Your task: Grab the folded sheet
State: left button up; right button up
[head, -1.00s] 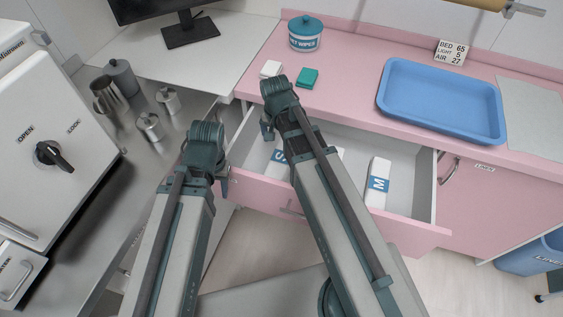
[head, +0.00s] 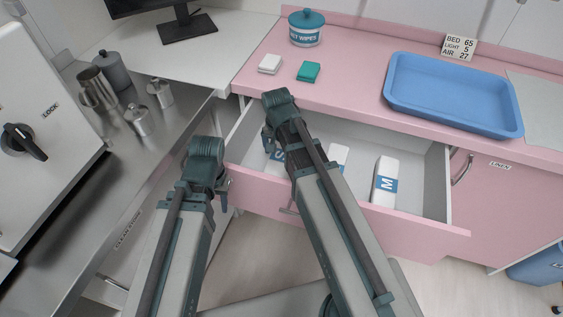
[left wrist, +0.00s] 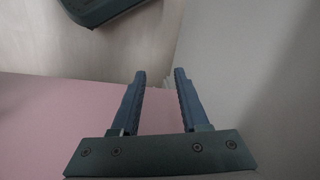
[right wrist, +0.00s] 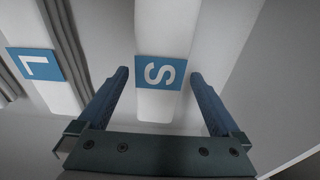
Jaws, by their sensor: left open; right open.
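White packs with blue labels lie in the open drawer: the S pack (head: 277,163), the L pack (head: 338,158) and the M pack (head: 385,182). A small white folded item (head: 269,64) and a green one (head: 308,71) lie on the pink counter. I cannot tell which is the folded sheet. My right gripper (head: 268,140) is open above the drawer's left part. In the right wrist view the S pack (right wrist: 162,45) shows between its open fingers, and the L pack (right wrist: 40,70) to the left. My left gripper (left wrist: 160,75) is open and empty near the drawer's left front corner.
The pulled-out drawer front (head: 350,220) sticks out from the counter. A blue tray (head: 398,100) and a wet wipes tub (head: 306,28) stand on the counter. Metal jars (head: 138,120) and a white cabinet (head: 40,90) stand on the left.

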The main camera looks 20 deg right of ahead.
aim_at(281, 156)
jog(key=f+b, duration=0.2)
jog(key=f, duration=0.1)
jog(key=f+b, duration=0.1)
jog(key=b, duration=0.1)
jog(key=shift+w+d+f, duration=0.2)
jog(key=shift+w+f, duration=0.1)
jog(key=shift+f, duration=0.1)
jog(key=shift+r, duration=0.1)
jog(key=c, duration=1.3)
notch_tip(281, 156, up, 10)
jog(key=p, duration=1)
